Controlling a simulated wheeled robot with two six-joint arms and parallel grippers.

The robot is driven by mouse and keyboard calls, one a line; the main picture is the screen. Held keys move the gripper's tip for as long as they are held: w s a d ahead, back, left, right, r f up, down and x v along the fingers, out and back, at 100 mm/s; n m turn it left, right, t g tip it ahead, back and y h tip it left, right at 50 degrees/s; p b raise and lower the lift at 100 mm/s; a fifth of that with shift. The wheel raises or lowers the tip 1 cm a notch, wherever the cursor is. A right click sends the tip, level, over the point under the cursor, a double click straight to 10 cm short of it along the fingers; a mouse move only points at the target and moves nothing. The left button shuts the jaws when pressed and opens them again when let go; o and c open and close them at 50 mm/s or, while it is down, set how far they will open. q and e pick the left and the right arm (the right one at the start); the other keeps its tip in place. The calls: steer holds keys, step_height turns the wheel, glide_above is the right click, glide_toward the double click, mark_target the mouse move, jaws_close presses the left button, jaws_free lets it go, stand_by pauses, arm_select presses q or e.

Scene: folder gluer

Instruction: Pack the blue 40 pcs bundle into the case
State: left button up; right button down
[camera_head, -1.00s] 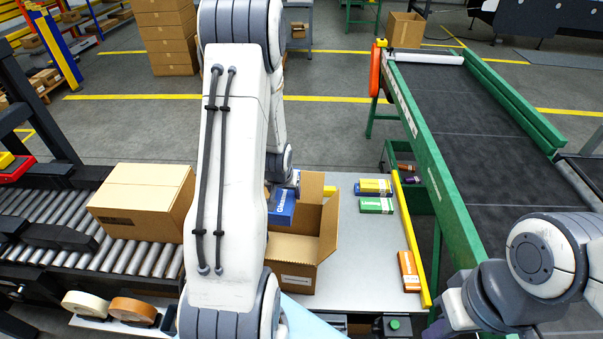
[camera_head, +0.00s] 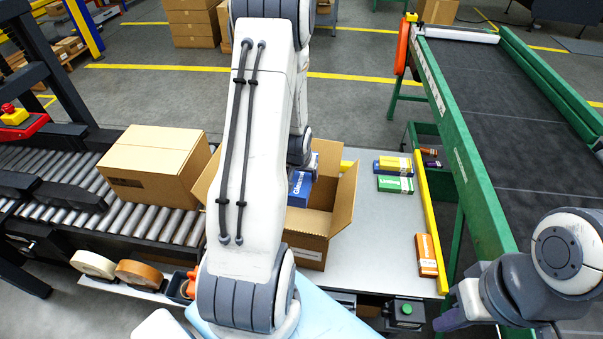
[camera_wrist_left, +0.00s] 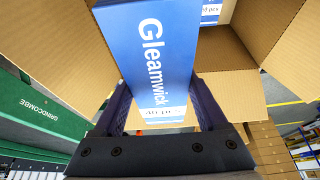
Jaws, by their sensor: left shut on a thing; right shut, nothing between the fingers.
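The blue bundle (camera_head: 300,188), marked Gleamwick, is partly hidden behind my left arm in the head view. In the left wrist view the blue bundle (camera_wrist_left: 155,50) shows a label partly reading 40, between the fingers of my left gripper (camera_wrist_left: 158,105). My left gripper is shut on it, at the mouth of the open cardboard case (camera_head: 340,205). The case's walls surround it in the wrist view, and another blue box (camera_wrist_left: 211,10) with a pcs label shows there. My right gripper (camera_head: 447,320) is shut and empty at the lower right, away from the case.
On the grey table (camera_head: 385,235) lie a yellow-and-blue bundle (camera_head: 396,164), a green bundle (camera_head: 395,184) and an orange bundle (camera_head: 427,255). A yellow rail (camera_head: 430,225) edges the table by the green conveyor (camera_head: 465,170). A closed carton (camera_head: 150,165) stands on the left rollers.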

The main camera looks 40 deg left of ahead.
arm_select(q)
step_height(320, 180, down, 15)
steer(key=b, duration=1.1)
steer(key=shift+r+b, duration=0.2)
steer(key=shift+b, duration=0.2)
steer(key=o, duration=1.6)
steer(key=shift+r, duration=0.1)
steer(key=p+v, duration=0.2)
steer(key=v, duration=0.8)
steer(key=shift+s+r, duration=0.15)
